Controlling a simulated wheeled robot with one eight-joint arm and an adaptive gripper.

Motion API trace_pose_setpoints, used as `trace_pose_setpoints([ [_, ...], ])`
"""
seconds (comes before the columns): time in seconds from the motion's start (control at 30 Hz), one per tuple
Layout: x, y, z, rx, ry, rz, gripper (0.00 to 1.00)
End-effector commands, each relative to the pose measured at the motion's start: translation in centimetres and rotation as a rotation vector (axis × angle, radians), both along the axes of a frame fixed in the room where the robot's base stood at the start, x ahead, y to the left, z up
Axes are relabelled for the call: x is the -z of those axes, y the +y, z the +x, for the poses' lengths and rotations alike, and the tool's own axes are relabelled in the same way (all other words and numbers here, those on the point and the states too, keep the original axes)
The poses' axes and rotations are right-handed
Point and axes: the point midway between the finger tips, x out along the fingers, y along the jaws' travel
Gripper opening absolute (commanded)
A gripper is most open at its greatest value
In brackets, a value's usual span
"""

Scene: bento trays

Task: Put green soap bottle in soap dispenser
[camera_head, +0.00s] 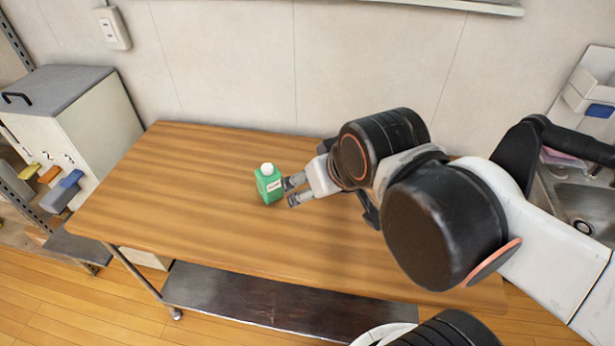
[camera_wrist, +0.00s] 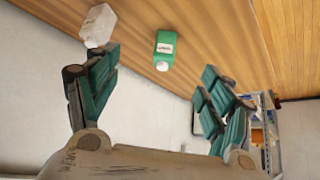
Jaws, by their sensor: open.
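The green soap bottle (camera_head: 269,186), with a white cap and a pale label, stands upright on the wooden table (camera_head: 190,180). My gripper (camera_head: 290,192) is open and empty, its fingertips just right of the bottle. In the wrist view, the green bottle (camera_wrist: 165,48) shows beyond the gap between the open fingers (camera_wrist: 155,78), not clasped. I cannot tell for certain which thing is the soap dispenser. A white box with a grey lid (camera_head: 95,125), numbered and with coloured levers, stands at the left. A white wall holder (camera_head: 585,95) with a blue part is at the far right.
A whitish bottle (camera_wrist: 99,25) appears by the left finger in the wrist view; my arm may hide it in the head view. A sink (camera_head: 588,208) is at the right. The table's left half is clear. A wall runs along its back.

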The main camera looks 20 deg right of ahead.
Motion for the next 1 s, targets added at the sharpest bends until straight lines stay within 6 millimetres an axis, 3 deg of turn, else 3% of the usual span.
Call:
trace_pose_setpoints([
  [0.17,-0.6,0.1,1.4,-0.010,0.015,-0.003,0.75],
  [0.53,-0.6,0.9,7.6,-0.061,0.094,-0.009,0.75],
  [1.0,3.2,2.0,15.2,-0.130,0.192,-0.016,0.75],
])
